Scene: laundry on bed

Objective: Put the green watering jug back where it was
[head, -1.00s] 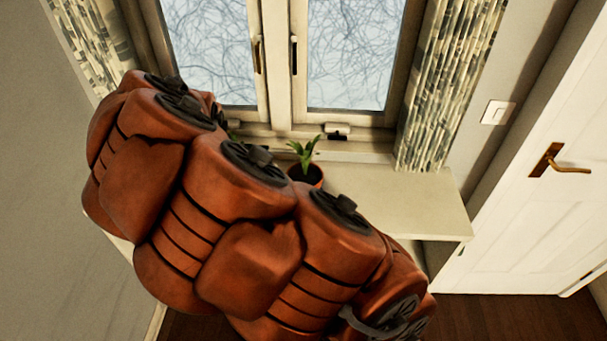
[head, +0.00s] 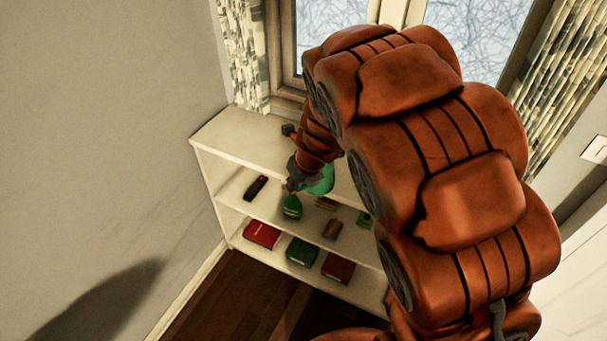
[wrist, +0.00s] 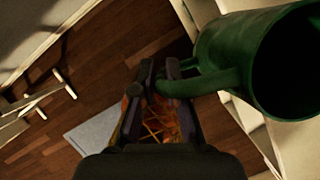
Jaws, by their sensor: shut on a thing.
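The green watering jug (wrist: 235,60) fills the upper right of the wrist view, with its wide dark opening to the right. My gripper (wrist: 165,82) is shut on its handle. In the head view my gripper (head: 296,182) is in front of the white shelf unit, by the middle shelf level. The jug (head: 322,181) shows there as a green patch just right of the gripper, partly hidden by my arm. I cannot tell whether it touches the shelf.
The white shelf unit (head: 228,136) stands under the window. A small green item (head: 292,207), a dark red-marked item (head: 256,188) and small boxes (head: 331,229) are on the middle shelf. Red (head: 262,233) and green books (head: 302,252) lie below. My arm hides the unit's right side.

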